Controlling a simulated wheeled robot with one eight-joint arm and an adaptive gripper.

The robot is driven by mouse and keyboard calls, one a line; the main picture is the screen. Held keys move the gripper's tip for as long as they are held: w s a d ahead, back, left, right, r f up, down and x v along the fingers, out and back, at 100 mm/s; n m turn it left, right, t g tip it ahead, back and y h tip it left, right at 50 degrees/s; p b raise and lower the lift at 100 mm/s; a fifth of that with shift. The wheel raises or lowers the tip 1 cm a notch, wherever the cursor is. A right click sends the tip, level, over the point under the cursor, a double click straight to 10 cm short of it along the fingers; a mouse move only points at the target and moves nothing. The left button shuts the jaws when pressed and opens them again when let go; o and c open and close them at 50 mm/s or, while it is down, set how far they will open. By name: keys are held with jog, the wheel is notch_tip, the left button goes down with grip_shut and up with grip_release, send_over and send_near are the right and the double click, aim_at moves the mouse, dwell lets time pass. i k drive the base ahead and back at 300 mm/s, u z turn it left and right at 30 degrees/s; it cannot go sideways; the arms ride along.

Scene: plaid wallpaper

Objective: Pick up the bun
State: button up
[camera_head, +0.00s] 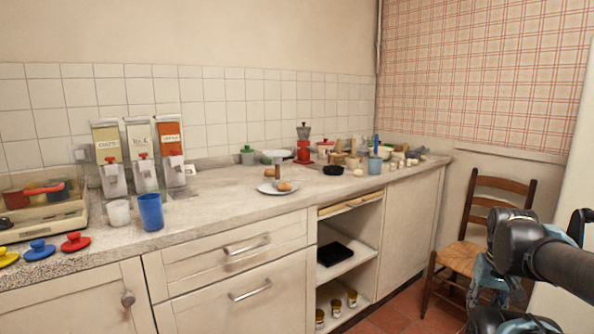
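Two small brown rounded pieces that look like bread sit on a white plate (264,188) on the counter, in the head view. The front one, a bun (284,186), lies on the right part of the plate. The other brown piece (269,173) is just behind and to its left. They are too small to tell apart in detail. Parts of my arm show at the lower right, well away from the plate. I can make out no gripper fingertips.
A white-topped stand (276,156) rises behind the plate. A blue cup (151,212), a white cup (118,212) and dispensers (143,160) stand left. A dark bowl (333,170) and a red moka pot (303,146) are right. A wooden chair (475,225) stands beyond the counter.

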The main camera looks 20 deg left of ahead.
aim_at(270, 172)
jog(key=u, duration=0.35)
jog(key=i, duration=1.05)
jog(key=u, duration=0.55)
